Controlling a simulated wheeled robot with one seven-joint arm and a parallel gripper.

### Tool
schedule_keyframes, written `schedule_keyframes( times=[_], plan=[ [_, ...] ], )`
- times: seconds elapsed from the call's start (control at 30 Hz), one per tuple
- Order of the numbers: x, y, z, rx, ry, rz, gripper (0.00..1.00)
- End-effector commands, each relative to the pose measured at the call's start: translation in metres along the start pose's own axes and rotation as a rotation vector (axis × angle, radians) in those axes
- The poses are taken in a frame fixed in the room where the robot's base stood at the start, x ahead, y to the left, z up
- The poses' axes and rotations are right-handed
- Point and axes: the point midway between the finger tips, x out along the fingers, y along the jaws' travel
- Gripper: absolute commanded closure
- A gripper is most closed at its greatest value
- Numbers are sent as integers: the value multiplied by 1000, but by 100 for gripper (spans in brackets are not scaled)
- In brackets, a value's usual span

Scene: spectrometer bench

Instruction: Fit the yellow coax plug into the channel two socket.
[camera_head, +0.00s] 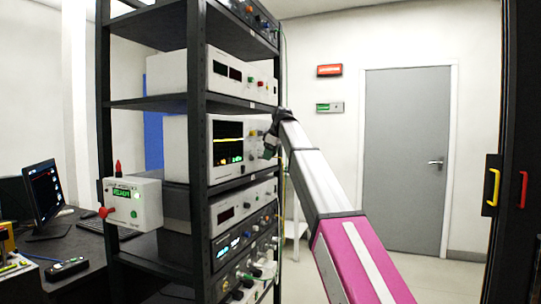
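My arm reaches up from the lower right to the front of the middle instrument (228,140), a white box with a dark screen showing a yellow trace and green readouts. My gripper (268,142) is dark and small at the right edge of that instrument's panel, in front of its connectors. I cannot tell whether it touches the panel, whether its fingers are open or shut, or whether it holds anything. I cannot make out the yellow coax plug or the channel two socket. The gripper and wrist cover part of the panel's right side.
A black rack (198,90) holds several instruments on shelves. A white box with a red knob (132,201) juts from its left side. A desk with a monitor (44,195) is at left. A black panel with yellow and red handles (508,190) bounds the right. Floor before the grey door (405,140) looks clear.

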Motion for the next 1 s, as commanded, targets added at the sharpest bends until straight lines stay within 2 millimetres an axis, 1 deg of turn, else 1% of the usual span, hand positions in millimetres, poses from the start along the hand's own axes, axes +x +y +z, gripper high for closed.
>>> schedule_keyframes(
  times=[0.2,0.33,0.47,0.7,0.8,0.9,1.0],
  plan=[
    [-1,0,0,0,0,0,55],
    [-11,0,0,0,0,1,55],
    [-33,0,0,0,0,1,55],
    [-78,1,0,0,0,2,55],
    [-92,1,0,0,0,1,55],
    [-102,0,0,0,0,1,55],
    [-106,0,0,0,0,0,55]
  ],
)
